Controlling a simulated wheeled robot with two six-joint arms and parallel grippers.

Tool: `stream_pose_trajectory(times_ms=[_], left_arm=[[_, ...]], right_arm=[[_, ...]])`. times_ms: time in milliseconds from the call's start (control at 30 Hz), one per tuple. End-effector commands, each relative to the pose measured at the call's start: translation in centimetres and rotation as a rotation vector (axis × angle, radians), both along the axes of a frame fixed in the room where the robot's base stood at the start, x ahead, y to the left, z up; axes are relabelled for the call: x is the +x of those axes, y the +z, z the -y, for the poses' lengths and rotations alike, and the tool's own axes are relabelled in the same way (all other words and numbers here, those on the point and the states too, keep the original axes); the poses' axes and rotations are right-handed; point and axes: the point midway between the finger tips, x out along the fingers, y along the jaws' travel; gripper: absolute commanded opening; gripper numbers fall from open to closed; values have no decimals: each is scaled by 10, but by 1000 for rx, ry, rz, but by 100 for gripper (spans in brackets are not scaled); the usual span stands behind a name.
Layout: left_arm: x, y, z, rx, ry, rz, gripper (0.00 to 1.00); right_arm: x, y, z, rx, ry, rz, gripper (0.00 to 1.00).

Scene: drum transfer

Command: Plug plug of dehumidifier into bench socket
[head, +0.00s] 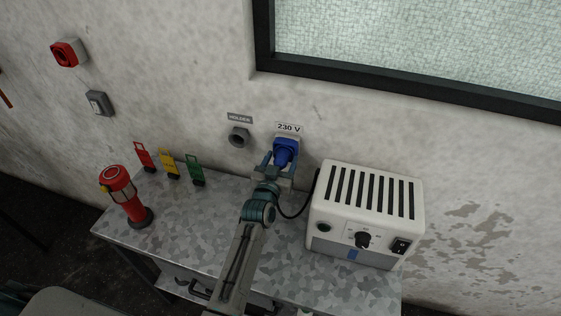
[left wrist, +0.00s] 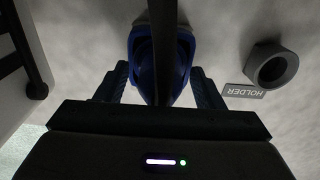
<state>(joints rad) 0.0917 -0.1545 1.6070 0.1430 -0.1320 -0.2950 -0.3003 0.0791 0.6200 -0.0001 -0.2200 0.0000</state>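The blue plug (head: 284,151) sits at the bench socket (head: 288,138) on the wall, under the 230 V label. It looks lined up with the socket, but how deep it sits is hidden. My left gripper (head: 277,168) is around the plug, with a finger on each side. In the left wrist view, the blue plug (left wrist: 161,60) lies between the fingers of the left gripper (left wrist: 161,85), and narrow gaps show beside its body, so the gripper looks open. A dark cable crosses in front of it. The white dehumidifier (head: 366,215) stands on the bench to the right. My right gripper is out of view.
The empty grey holder (head: 238,137) is on the wall left of the socket; it also shows in the left wrist view (left wrist: 272,68). Red, yellow and green tags (head: 169,163) and a red lamp (head: 124,194) stand on the bench (head: 190,225). The black cable (head: 301,208) loops beside the dehumidifier.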

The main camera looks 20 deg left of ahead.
Motion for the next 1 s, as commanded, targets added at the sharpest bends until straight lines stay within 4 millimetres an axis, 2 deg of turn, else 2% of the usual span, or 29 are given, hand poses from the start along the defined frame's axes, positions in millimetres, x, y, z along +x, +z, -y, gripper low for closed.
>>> stream_pose_trajectory(times_ms=[167, 267, 700, 833, 1000], left_arm=[[-3, -2, 0, -1, 0, -2, 62], [-11, -3, 0, -2, 0, 0, 62], [-88, -5, -3, -2, 1, -1, 62], [-102, -3, -3, -2, 1, 0, 62], [-108, -1, -4, 0, 0, -1, 62]], right_arm=[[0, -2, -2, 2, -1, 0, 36], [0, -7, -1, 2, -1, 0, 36], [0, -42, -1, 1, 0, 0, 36], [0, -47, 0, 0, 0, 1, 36], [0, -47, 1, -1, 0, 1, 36]])
